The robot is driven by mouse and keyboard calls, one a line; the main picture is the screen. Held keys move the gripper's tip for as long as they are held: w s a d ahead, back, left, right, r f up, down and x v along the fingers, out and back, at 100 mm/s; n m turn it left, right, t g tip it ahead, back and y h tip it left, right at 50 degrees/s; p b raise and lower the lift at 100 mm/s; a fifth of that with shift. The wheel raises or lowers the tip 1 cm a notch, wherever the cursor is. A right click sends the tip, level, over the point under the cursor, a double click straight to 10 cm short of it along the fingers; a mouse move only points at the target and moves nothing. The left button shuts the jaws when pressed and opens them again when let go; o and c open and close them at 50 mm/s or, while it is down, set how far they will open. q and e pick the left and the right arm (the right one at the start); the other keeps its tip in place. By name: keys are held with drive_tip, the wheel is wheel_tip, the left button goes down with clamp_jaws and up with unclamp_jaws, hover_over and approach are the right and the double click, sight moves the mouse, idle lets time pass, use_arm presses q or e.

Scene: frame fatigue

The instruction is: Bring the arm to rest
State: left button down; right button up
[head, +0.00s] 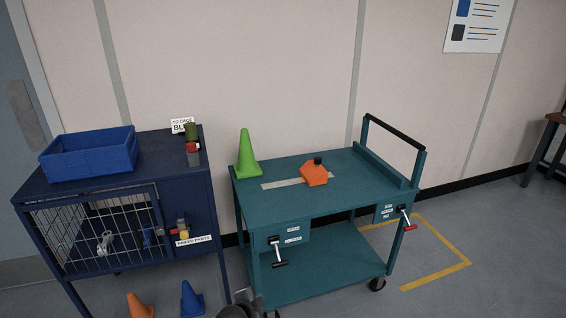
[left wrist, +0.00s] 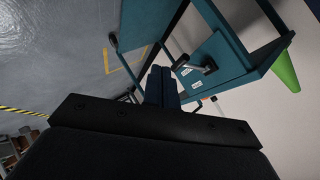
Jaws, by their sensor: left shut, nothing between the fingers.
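My left gripper (head: 246,298) shows only in part at the bottom edge of the head view, low in front of the teal cart (head: 340,204). In the left wrist view its two dark fingers (left wrist: 160,78) lie together, shut, with nothing between them. The cart also shows in the left wrist view (left wrist: 237,62), beyond the fingers. The gripper looks apart from the cart, though the exact gap is hard to tell. My right gripper is in neither view.
The cart carries a green cone (head: 246,157) and an orange object (head: 313,175); handles (head: 278,253) stick out in front. A dark blue cage cabinet (head: 185,205) with a blue bin (head: 90,152) stands left. Orange (head: 139,306) and blue (head: 192,299) cones stand low.

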use_arm(q)
drive_tip(key=s+a+r+n+g+y, duration=0.35)
drive_tip(key=s+r+n, duration=0.6)
drive_tip(key=s, duration=0.35)
drive_tip(key=s+a+f+n+g, duration=0.1)
drive_tip(key=s+f+g, duration=0.1)
drive_tip(key=s, duration=1.1)
drive_tip(key=s+a+f+n+g+h, duration=0.1)
drive_tip(key=s+f, duration=0.3)
drive_tip(key=s, duration=0.9)
drive_tip(key=shift+a+n+g, duration=0.25)
drive_tip(key=shift+n+g, duration=0.4)
drive_tip(key=shift+g, duration=0.1)
drive_tip(key=shift+w, duration=0.1)
